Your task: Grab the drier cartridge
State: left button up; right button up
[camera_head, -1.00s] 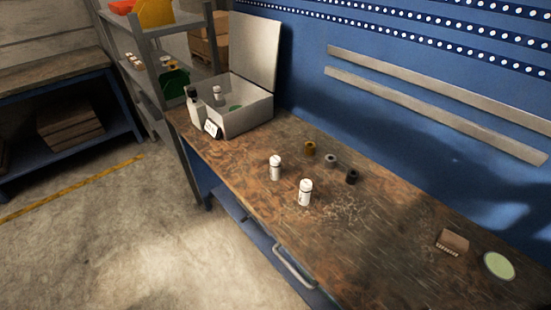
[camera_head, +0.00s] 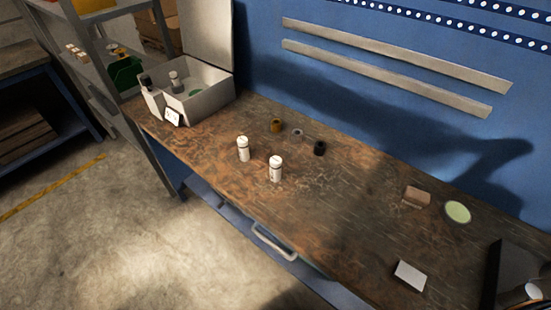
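Two small white cylinders with caps stand upright on the workbench, the left one (camera_head: 243,149) a little farther back than the right one (camera_head: 276,169). Either could be the drier cartridge; their labels are too small to read. Behind them lie three small round parts: a brass-coloured one (camera_head: 277,126), a grey one (camera_head: 297,134) and a black one (camera_head: 320,148). Neither of my grippers can be made out in the picture.
An open grey box (camera_head: 210,105) stands at the bench's left end, with a white bottle (camera_head: 152,101) beside it. A brown block (camera_head: 417,195), a pale green disc (camera_head: 457,212), a white card (camera_head: 410,275) and a dark object (camera_head: 494,275) are at right. The bench middle is fairly clear.

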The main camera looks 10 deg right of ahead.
aim_at(173, 75)
jog(key=i+j+z, duration=0.15)
jog(key=j, duration=0.4)
jog(key=i+j+z, duration=0.15)
jog(key=i+j, duration=0.2)
jog(key=j, duration=0.3)
jog(key=i+j+z, duration=0.1)
jog(key=j, duration=0.5)
jog(key=i+j+z, duration=0.15)
jog(key=j, duration=0.5)
jog(key=i+j+z, duration=0.15)
jog(key=j, duration=0.5)
jog(key=i+j+z, duration=0.15)
jog(key=j, duration=0.55)
jog(key=i+j+z, duration=0.1)
jog(key=j, duration=0.6)
